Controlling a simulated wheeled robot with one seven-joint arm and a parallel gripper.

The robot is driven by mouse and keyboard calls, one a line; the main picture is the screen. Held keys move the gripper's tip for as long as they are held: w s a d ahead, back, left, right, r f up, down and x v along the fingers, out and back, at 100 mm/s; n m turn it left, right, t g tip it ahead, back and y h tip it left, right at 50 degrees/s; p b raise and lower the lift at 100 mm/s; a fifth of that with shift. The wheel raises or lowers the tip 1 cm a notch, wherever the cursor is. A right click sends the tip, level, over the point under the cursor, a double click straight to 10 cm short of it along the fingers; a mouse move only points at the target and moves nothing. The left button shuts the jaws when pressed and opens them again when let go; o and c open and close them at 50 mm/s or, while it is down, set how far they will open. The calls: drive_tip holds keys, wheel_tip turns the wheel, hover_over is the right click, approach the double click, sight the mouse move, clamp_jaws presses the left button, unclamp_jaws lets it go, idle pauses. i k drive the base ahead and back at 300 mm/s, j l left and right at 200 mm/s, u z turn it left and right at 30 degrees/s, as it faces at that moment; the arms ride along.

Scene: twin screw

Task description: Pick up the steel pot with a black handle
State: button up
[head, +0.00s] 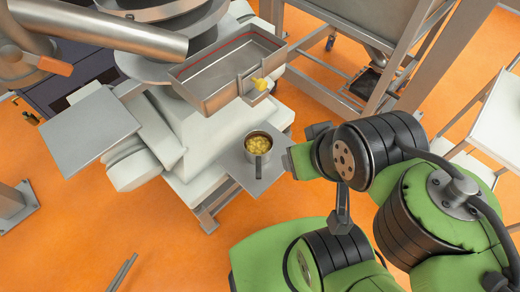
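The steel pot (250,157) stands upright on a small grey metal shelf (269,177) near the middle of the head view. It holds a yellow lumpy mass. A handle (258,168) points from the pot toward the camera; it looks dark grey at this size. My green and black arm reaches in from the right, and its nearest part is just right of the pot and shelf, apart from the pot in the picture. A grey piece (342,212) hangs below the wrist; I cannot tell whether it is part of my gripper. The fingertips are not clearly visible.
A steel tray with a red rim (218,80) and a yellow piece (261,84) at its front is above the pot, on a large machine. A grey plate (88,130) juts out left. Metal frame legs (409,48) and a white table (500,120) stand right. Orange floor is open lower left.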

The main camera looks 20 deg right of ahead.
sight(258, 145)
drive_tip(key=z, duration=2.6)
drive_tip(key=k+u, duration=0.1)
drive_tip(key=u, duration=0.4)
drive_tip(key=j+u, duration=0.2)
drive_tip(key=u, duration=0.3)
drive_tip(key=k+j+u, duration=0.15)
drive_tip(key=u, duration=0.3)
drive_tip(key=j+u, duration=0.15)
drive_tip(key=u, duration=0.35)
drive_tip(key=j+u, duration=0.15)
drive_tip(key=u, duration=0.35)
drive_tip(key=j+u, duration=0.2)
drive_tip(key=u, duration=0.3)
